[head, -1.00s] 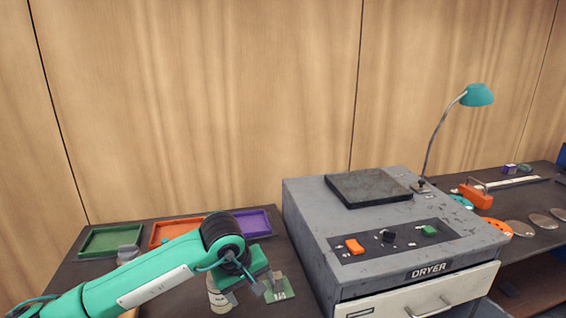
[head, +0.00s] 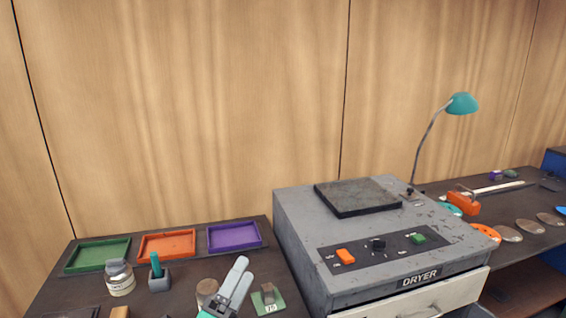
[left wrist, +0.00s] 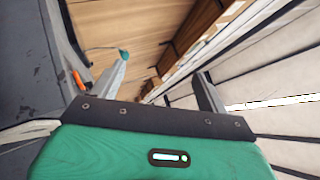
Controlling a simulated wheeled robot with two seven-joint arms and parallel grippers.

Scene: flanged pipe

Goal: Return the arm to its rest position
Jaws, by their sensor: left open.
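My left gripper (head: 241,276) shows at the bottom of the head view, its grey fingers pointing up over the left table, near the front left of the dryer. In the left wrist view the gripper (left wrist: 160,85) has its fingers wide apart with nothing between them. That view looks past the fingers to wood panelling and pale slats. In the head view most of the left arm is out of the picture below. My right gripper is not in view.
The dryer (head: 300,235) stands just right of the gripper. Green (head: 97,255), orange (head: 167,244) and purple (head: 234,236) trays line the left table's back. A jar (head: 120,280), a teal-handled block (head: 158,276), a round brown piece (head: 206,289) and a green card (head: 276,306) sit nearby.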

